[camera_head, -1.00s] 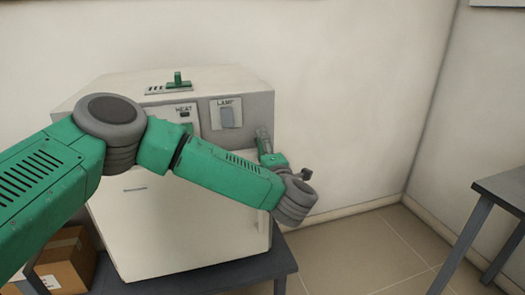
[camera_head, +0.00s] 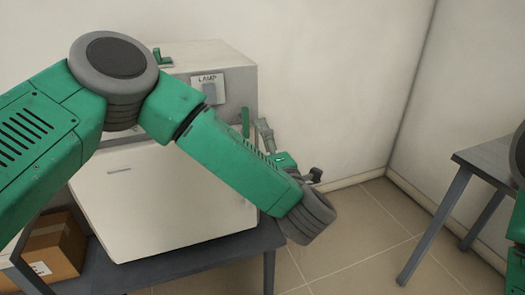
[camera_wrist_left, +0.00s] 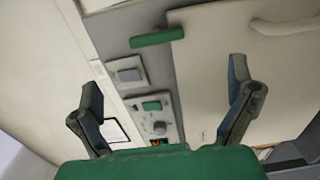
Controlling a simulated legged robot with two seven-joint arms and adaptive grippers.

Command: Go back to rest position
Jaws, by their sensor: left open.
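The white furnace (camera_head: 165,195) stands on a dark grey table, its front door shut. My left arm reaches across in front of it. My left gripper (camera_head: 266,135) is partly hidden behind its own wrist, by the furnace's right side. In the left wrist view the left gripper (camera_wrist_left: 165,85) is open, with nothing between its two spread fingers. Beyond them show the furnace's light switch (camera_wrist_left: 127,72), control panel (camera_wrist_left: 155,115) and a green handle (camera_wrist_left: 157,37). My right gripper is not in view; only part of my right arm shows at the right edge.
The furnace's table (camera_head: 205,262) stands below the arm, with a cardboard box (camera_head: 55,250) beside it at the lower left. Another grey table (camera_head: 485,155) stands at the right. Tiled floor (camera_head: 350,225) lies clear between the tables.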

